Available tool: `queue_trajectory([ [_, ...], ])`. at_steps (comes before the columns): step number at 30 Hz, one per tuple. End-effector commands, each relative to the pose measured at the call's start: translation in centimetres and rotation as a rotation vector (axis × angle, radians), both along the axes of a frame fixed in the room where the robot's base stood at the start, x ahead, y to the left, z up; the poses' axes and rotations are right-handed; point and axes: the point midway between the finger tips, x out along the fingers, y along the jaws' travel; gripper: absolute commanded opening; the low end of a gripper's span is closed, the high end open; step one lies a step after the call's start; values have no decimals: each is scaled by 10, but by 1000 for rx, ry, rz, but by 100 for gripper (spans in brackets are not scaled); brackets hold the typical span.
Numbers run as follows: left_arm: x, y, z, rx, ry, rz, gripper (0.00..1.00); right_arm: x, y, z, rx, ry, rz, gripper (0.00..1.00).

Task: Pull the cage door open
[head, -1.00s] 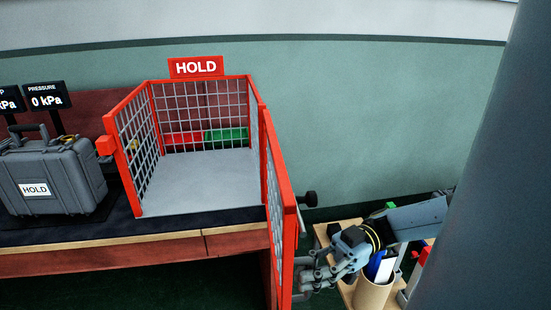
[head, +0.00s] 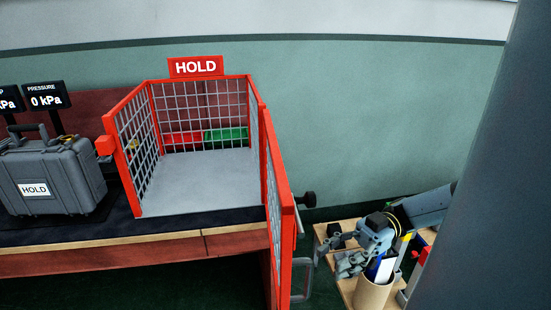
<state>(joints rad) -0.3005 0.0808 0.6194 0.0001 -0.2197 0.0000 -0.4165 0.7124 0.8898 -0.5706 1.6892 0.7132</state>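The red-framed cage (head: 108,122) with grey mesh walls stands on the bench under a HOLD sign. Its door (head: 281,190) stands open, swung out toward me on the right side and seen nearly edge-on. A grey looped handle (head: 306,280) projects from the door's right face near its lower end. My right gripper (head: 332,260) is just right of and above the handle, apart from it. Its fingers are spread and empty. My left gripper is not in view.
A grey case (head: 48,178) labelled HOLD stands left of the cage. Below my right gripper, a tan cup (head: 373,292) with pens stands on a wooden surface (head: 322,234). Red and green bins (head: 226,136) lie at the cage's back.

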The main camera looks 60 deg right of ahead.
Motion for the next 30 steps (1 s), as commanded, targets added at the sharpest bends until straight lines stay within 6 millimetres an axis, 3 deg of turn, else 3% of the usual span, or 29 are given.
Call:
queue_trajectory([
  [3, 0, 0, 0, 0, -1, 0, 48, -10, -23, 0, -2, 1, -4, 36],
  [9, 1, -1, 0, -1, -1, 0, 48, -20, -40, 0, 0, -1, -2, 36],
  [30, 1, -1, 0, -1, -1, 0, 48, -23, -44, 0, 0, -1, 0, 36],
])
